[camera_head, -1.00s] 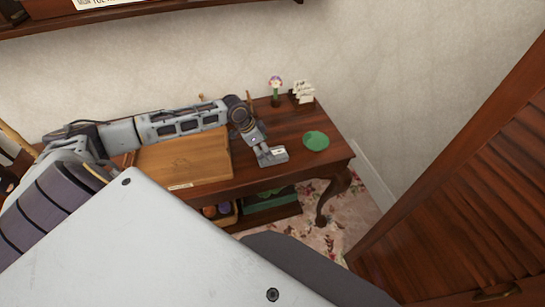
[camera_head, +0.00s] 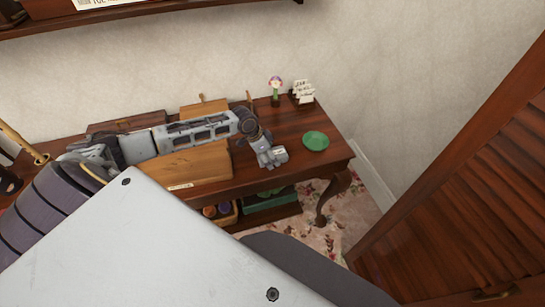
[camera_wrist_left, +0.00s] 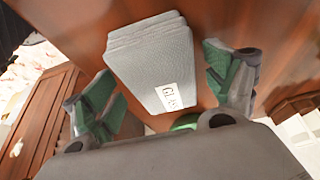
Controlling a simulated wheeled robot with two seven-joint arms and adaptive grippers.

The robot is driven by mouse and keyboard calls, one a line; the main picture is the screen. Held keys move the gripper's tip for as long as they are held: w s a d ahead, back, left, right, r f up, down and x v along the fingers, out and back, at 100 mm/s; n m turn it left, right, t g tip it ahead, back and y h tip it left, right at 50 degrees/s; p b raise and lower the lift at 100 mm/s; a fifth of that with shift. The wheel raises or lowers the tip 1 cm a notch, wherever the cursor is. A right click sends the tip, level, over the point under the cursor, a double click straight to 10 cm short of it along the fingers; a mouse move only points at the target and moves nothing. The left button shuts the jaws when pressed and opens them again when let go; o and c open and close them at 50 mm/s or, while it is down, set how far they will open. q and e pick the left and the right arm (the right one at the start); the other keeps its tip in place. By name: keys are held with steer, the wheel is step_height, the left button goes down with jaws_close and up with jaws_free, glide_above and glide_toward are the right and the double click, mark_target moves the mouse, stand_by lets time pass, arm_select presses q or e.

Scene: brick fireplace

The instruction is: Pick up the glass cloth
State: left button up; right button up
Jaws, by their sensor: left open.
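The glass cloth (camera_wrist_left: 150,58) is a grey folded stack with a white label, lying on the dark wooden desk. In the head view a small part of the cloth (camera_head: 281,154) shows beside my left gripper (camera_head: 267,158), near the desk's front edge. In the left wrist view my left gripper (camera_wrist_left: 160,76) is open, with one green-padded finger on each side of the cloth. Gaps show between both fingers and the cloth. My right gripper is not in view.
A green round dish (camera_head: 316,141) lies just right of the cloth. A figurine (camera_head: 276,90) and a card stand (camera_head: 302,92) are at the back. A wooden board (camera_head: 195,168) lies left of the gripper, under my arm. A slatted door (camera_head: 470,215) is at the right.

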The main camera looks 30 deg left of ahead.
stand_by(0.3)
arm_select(q)
steer(key=c, duration=1.1)
steer(key=shift+r, duration=0.15)
step_height(320, 180, up, 10)
stand_by(0.4)
steer(key=o, duration=0.4)
steer(key=c, duration=0.3)
